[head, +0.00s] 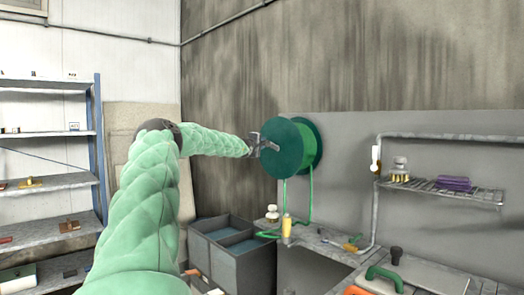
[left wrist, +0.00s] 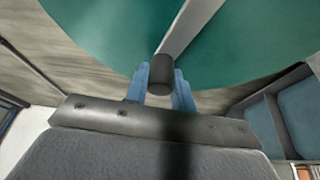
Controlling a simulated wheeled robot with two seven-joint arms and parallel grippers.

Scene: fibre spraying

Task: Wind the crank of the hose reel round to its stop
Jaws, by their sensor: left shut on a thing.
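The hose reel (head: 303,135) is a green drum with dark teal side discs, mounted on the grey wall panel. A green hose (head: 311,190) hangs from it. My left gripper (head: 265,146) is at the near disc's left side. In the left wrist view the teal disc (left wrist: 110,35) fills the top, with a pale crank arm (left wrist: 190,28) running down to a dark round crank handle (left wrist: 160,74). The blue fingers of my left gripper (left wrist: 160,88) stand on either side of the handle and are shut on it. My right gripper is not in view.
A grey bin (head: 248,262) with blue-grey insides stands below the reel. A worktop with a sink (head: 310,270), a yellow bottle (head: 287,226) and a green-handled tool (head: 385,278) lies to the right. A wire shelf (head: 470,194) is above it. Shelving (head: 99,150) stands at the left.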

